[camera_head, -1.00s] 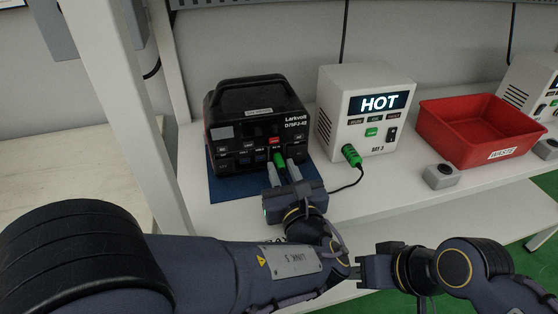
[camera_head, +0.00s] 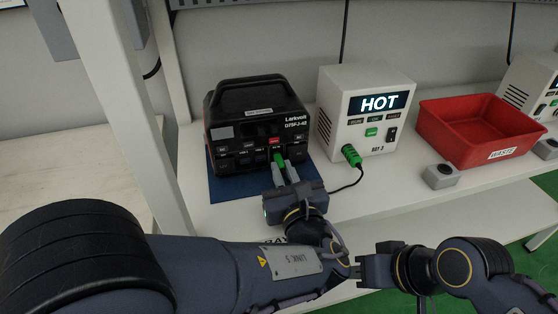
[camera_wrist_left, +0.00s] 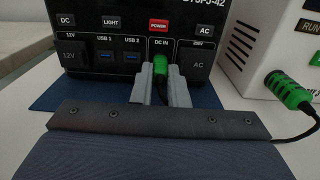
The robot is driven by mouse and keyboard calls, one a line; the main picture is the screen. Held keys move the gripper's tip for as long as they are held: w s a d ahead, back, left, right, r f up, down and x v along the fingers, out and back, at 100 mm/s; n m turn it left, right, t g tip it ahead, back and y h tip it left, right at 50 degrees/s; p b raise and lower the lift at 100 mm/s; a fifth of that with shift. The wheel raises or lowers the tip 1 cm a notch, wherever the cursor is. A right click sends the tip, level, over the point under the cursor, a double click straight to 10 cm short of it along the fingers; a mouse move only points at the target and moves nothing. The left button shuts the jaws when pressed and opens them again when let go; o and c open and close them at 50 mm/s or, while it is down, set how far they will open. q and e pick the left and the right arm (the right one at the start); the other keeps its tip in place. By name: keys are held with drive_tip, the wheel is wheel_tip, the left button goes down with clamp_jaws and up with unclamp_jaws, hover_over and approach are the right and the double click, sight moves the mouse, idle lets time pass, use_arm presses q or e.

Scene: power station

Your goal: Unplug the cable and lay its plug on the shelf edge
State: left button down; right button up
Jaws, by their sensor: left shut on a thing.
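The black power station (camera_head: 258,125) stands on a blue mat (camera_head: 228,189) on the white shelf. In the left wrist view its front panel (camera_wrist_left: 105,55) shows labelled ports. The green plug (camera_wrist_left: 160,68) sits at the DC IN port; it also shows in the head view (camera_head: 279,160). My left gripper (camera_head: 283,172) is shut on the green plug, its fingers on either side of it. The cable's other green connector (camera_head: 352,155) is at the white HOT box. The black cable (camera_head: 350,185) runs between them. My right gripper (camera_head: 358,270) is below the shelf edge, apart from everything; its jaw state is unclear.
The white HOT box (camera_head: 365,110) stands right of the power station. The shelf's front edge (camera_head: 420,208) is clear. A white post (camera_head: 130,100) stands at left.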

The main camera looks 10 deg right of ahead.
use_arm(q)
drive_tip(key=shift+s, duration=0.2)
drive_tip(key=shift+s, duration=1.85)
drive_tip(key=shift+s+d, duration=0.1)
drive_tip(key=shift+s+p, duration=0.4)
drive_tip(key=shift+s, duration=1.9)
drive_tip(key=shift+f+b, duration=1.25)
drive_tip(key=shift+f, duration=0.6)
drive_tip(key=c, duration=1.3)
unclamp_jaws()
drive_tip(key=shift+c, duration=0.2)
